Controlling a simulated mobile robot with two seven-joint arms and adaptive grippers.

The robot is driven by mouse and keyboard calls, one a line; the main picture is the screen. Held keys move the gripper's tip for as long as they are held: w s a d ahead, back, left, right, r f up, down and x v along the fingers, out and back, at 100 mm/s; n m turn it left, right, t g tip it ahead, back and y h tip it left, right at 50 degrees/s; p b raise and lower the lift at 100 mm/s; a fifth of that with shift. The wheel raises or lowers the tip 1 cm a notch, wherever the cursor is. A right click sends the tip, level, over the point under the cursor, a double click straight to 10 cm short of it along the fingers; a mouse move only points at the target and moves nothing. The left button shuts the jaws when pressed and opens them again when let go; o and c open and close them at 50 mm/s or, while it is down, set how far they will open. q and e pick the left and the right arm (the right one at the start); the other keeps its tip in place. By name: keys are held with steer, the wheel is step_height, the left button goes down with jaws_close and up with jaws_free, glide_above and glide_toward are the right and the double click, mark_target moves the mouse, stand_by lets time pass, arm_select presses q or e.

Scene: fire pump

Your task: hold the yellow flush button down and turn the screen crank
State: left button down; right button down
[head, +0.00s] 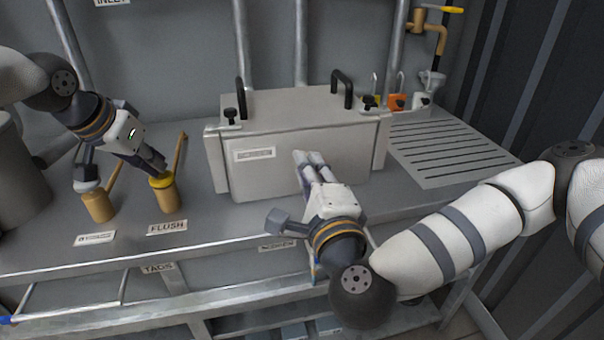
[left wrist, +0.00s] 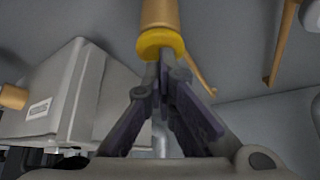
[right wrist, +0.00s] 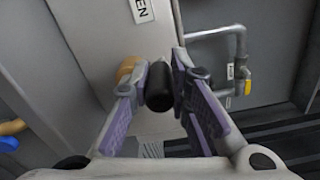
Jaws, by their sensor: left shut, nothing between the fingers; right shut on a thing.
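The yellow flush button (head: 161,181) caps an orange post (head: 167,198) behind the FLUSH label (head: 167,227). My left gripper (head: 159,169) is shut and empty, its fingertips against the top of the button; the left wrist view shows them (left wrist: 166,56) touching the yellow button (left wrist: 153,43). How far the button is pressed cannot be told. My right gripper (head: 308,157) is in front of the grey box. In the right wrist view its fingers (right wrist: 157,80) are closed around the black crank handle (right wrist: 159,90), with a brass part (right wrist: 128,68) behind. The gripper hides the crank in the head view.
The grey box (head: 270,172) has black handles and knobs on top. A slotted drain plate (head: 450,150) and small valves (head: 397,101) lie to the right.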

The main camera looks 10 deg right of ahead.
arm_select(q)
steer(key=shift+f, duration=0.1)
arm_select(e)
steer(key=shift+d+r+m, duration=0.15)
steer(key=shift+d+m, duration=0.25)
steer(key=shift+m, duration=0.6)
steer(key=shift+d, duration=0.1)
